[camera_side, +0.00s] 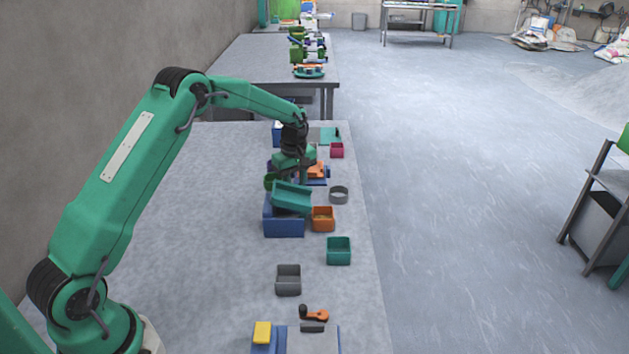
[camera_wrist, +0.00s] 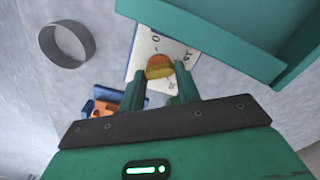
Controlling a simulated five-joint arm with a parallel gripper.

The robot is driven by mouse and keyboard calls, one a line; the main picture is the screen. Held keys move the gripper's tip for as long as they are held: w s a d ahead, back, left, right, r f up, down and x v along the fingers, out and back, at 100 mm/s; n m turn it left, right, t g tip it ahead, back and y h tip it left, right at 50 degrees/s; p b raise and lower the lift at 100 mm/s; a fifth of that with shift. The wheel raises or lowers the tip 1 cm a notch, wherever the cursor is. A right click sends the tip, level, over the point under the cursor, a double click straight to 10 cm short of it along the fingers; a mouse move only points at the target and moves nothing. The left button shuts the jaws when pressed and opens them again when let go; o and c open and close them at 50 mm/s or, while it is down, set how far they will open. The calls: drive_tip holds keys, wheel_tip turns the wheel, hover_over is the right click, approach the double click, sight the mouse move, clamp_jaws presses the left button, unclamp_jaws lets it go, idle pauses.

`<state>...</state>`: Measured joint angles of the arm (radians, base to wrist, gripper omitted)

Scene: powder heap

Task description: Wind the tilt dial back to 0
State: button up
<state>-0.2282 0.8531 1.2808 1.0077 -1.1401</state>
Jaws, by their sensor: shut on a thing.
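The tilt dial (camera_wrist: 158,62) shows in the wrist view as a small yellow and orange knob on a white scale plate (camera_wrist: 145,44) with dark marks, one like a 0. My gripper (camera_wrist: 160,74) is shut on the knob, one green finger on each side. The exact dial reading is too small to tell. A green tray (camera_side: 291,196) sits tilted on a blue base (camera_side: 284,228) in the side view. Its edge also fills the top right of the wrist view (camera_wrist: 225,45). In the side view my gripper (camera_side: 304,178) is just behind the tray and the dial is hidden.
A grey ring (camera_side: 339,194) lies right of the tray. An orange bin (camera_side: 323,219), a green bin (camera_side: 339,251) and a grey bin (camera_side: 288,280) stand nearer. An orange item (camera_side: 316,170) on a blue base is beside my gripper. The bench's left side is clear.

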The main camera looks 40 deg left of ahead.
drive_tip(key=o, duration=1)
drive_tip(key=shift+r, duration=0.15)
drive_tip(key=shift+r, duration=3.8)
drive_tip(key=shift+c, duration=0.5)
